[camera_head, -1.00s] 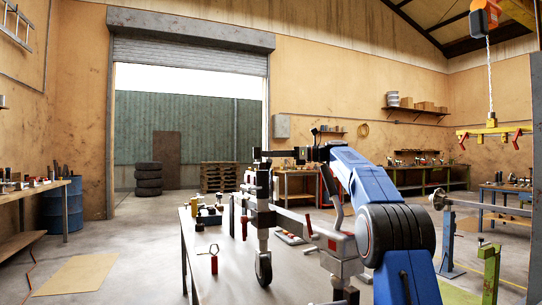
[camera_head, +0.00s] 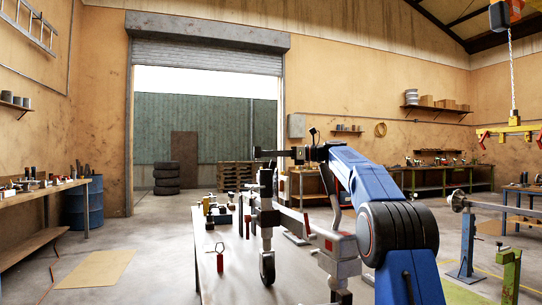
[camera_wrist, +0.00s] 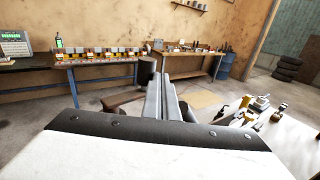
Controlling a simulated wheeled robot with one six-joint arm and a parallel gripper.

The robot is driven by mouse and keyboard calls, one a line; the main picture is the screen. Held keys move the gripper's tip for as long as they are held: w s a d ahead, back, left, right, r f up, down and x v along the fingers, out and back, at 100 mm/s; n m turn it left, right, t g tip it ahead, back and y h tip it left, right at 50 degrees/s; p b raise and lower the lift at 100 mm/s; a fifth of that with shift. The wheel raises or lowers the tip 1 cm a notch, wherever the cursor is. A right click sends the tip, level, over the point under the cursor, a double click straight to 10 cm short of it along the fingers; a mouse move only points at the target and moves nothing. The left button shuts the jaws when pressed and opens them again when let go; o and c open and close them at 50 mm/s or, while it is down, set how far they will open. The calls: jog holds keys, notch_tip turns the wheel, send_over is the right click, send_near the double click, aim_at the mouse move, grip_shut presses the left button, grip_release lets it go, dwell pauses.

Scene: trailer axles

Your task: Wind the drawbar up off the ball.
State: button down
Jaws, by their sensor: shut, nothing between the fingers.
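The drawbar (camera_head: 292,219) is a grey bar in the middle of the head view. Its jockey wheel (camera_head: 267,268) hangs under an upright grey post (camera_head: 266,215). A grey coupling head (camera_head: 338,243) with a red part sits at its right end. The ball is not visible; the coupling and my arm cover that area. My gripper (camera_head: 259,153) is near the top of the jockey post in the head view. Whether it touches the post or is just in front of or behind it, I cannot tell. In the wrist view its two grey fingers (camera_wrist: 169,80) are together and empty.
A grey table (camera_head: 225,262) carries small tools and a red-handled pin (camera_head: 220,260). A workbench (camera_head: 40,205) stands at left, stacked tyres (camera_head: 166,178) by the open door. A green post (camera_head: 508,272) and an axle (camera_head: 490,206) stand right. The floor at left is mostly clear.

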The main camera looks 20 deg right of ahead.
aim_at(260, 154)
jog(key=a, duration=0.3)
jog(key=shift+w+a, duration=0.2)
jog(key=shift+w, duration=0.15)
dwell(1.7)
